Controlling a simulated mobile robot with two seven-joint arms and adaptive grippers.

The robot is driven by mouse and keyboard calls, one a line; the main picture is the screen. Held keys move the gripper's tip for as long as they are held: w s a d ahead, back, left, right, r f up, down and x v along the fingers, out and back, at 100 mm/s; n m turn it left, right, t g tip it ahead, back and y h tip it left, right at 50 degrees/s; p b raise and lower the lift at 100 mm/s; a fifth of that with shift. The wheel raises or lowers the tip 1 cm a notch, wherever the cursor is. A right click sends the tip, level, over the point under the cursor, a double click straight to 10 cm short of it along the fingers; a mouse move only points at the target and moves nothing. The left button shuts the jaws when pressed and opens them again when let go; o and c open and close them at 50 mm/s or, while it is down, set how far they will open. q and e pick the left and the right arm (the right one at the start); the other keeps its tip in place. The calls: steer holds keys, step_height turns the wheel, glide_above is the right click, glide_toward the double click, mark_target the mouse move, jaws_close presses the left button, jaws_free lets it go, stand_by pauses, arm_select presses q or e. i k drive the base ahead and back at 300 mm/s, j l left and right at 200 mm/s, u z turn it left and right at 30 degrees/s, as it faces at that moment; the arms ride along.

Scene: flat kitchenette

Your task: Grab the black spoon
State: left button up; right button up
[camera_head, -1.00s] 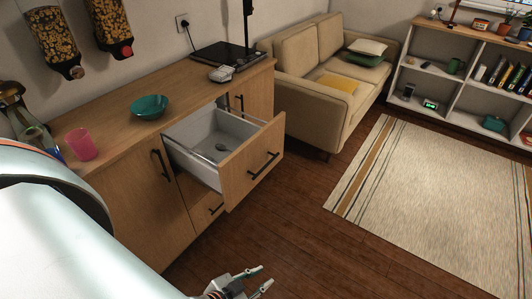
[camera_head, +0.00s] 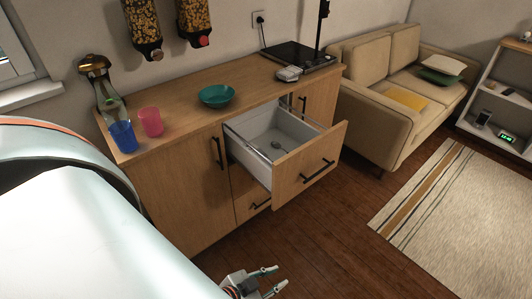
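A small dark spoon (camera_head: 277,145) lies on the floor of the pulled-out drawer (camera_head: 324,155); it is too small to make out its exact colour. Another thin utensil-like shape, unclear, shows near the drawer's left side. My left gripper (camera_head: 276,278) is at the bottom of the view, in front of the cabinet and well below and apart from the drawer. Its two fingers are spread with nothing between them. My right gripper is not in view.
The wooden cabinet (camera_head: 185,190) carries a teal bowl (camera_head: 216,96), pink cup (camera_head: 151,122), blue cup (camera_head: 123,137), glass bottle (camera_head: 108,98) and black hob (camera_head: 300,56). A beige sofa (camera_head: 390,120) stands right of it. The wooden floor before the drawer is clear.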

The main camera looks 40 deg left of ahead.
mark_target(276, 145)
steer(key=u, duration=1)
